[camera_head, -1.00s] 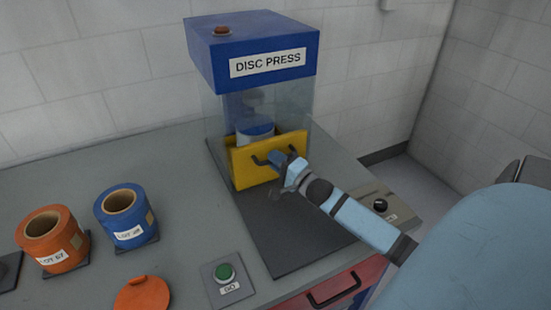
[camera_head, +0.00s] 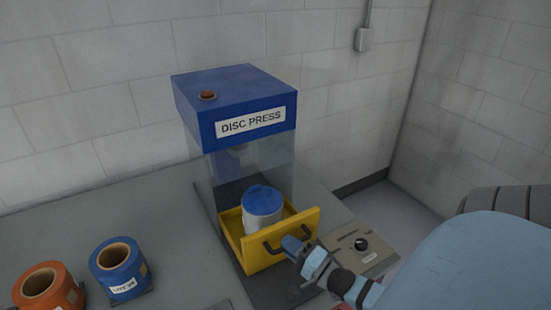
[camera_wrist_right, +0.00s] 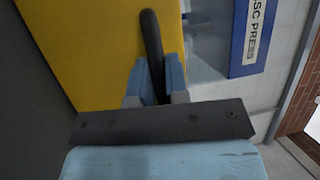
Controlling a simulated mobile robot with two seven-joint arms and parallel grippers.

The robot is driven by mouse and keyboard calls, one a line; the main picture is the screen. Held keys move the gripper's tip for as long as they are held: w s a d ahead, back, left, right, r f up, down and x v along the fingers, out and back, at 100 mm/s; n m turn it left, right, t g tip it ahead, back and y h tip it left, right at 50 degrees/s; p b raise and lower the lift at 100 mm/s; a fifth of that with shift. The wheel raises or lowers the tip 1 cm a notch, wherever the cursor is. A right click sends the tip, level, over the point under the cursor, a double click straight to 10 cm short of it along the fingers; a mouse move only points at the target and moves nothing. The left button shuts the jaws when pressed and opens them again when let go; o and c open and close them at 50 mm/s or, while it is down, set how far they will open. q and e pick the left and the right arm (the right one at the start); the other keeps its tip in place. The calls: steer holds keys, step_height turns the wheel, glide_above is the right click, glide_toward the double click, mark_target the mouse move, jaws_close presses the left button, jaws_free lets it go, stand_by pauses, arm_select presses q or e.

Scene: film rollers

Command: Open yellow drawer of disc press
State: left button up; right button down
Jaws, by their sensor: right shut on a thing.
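The disc press (camera_head: 235,110) has a blue top, a "DISC PRESS" label and clear walls. Its yellow drawer (camera_head: 268,252) is pulled out in front of the clear housing. A white cylinder with a blue top (camera_head: 263,208) stands upright inside the drawer. My right gripper (camera_head: 296,246) is at the drawer's front, shut on its dark handle. In the right wrist view the dark handle (camera_wrist_right: 150,40) passes between the two blue fingers (camera_wrist_right: 155,85), against the yellow front. My left gripper is in neither view.
An orange roll (camera_head: 47,287) and a blue roll (camera_head: 118,266) stand on the grey table at the lower left. A control box with a black knob (camera_head: 362,245) is just right of my right gripper. A wall box (camera_head: 363,39) hangs at the back.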

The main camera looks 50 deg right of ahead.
arm_select(q)
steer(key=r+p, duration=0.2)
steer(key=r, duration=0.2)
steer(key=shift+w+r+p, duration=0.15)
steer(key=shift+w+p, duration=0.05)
steer(key=shift+p, duration=0.15)
arm_select(e)
steer(key=s+a, duration=0.2)
steer(key=s, duration=0.6)
steer(key=shift+s+a, duration=0.25)
steer(key=shift+a, duration=0.05)
steer(key=c, duration=1.1)
jaws_free()
steer(key=shift+c, duration=0.2)
arm_select(q)
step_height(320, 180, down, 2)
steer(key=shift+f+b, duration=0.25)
steer(key=shift+b, duration=0.85)
arm_select(e)
steer(key=v, duration=1.4)
steer(key=shift+w, duration=0.1)
